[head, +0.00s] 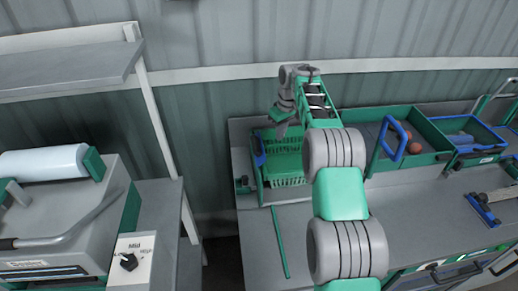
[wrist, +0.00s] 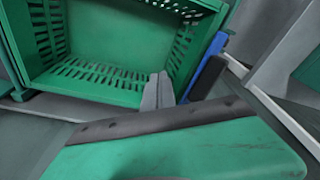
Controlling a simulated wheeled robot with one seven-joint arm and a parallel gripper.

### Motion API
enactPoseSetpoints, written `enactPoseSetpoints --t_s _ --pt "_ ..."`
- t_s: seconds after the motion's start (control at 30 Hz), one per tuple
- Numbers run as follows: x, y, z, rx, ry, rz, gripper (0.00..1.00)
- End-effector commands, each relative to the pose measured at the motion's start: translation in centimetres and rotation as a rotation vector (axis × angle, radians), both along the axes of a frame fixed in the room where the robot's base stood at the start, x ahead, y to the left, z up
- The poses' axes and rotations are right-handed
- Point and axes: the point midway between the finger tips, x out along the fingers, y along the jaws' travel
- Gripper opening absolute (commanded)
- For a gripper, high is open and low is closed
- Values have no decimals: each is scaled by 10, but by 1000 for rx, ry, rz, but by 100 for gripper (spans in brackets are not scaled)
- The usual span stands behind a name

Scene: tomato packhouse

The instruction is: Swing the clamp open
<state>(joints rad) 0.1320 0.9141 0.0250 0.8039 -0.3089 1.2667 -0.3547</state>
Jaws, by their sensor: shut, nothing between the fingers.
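My gripper (head: 281,127) is shut and empty over the left part of the green crate. In the wrist view its grey fingertips (wrist: 158,86) are together, in front of the crate's slotted wall. What looks like the clamp, a blue piece (wrist: 216,46) with a dark bar, stands to the right of the fingertips in the wrist view, beside the crate's wall. In the head view this blue piece (head: 259,148) shows at the crate's left side. The fingertips look apart from it. Its lower end is partly hidden, and I cannot tell how it is fastened.
The green crate (wrist: 112,80) is empty where I see inside. A green bin (head: 437,132) with reddish round things and a blue frame stands to the right. A thin green strip (head: 280,243) lies on the grey bench. A machine with a dial (head: 128,261) stands at left.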

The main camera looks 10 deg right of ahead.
Motion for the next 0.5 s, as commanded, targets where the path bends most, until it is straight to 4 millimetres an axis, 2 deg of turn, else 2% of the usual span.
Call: enactPoseSetpoints --t_s 0.27,0.5 --pt "0 0 -1 0 0 0 0" --pt "0 0 -17 1 -1 -1 0"
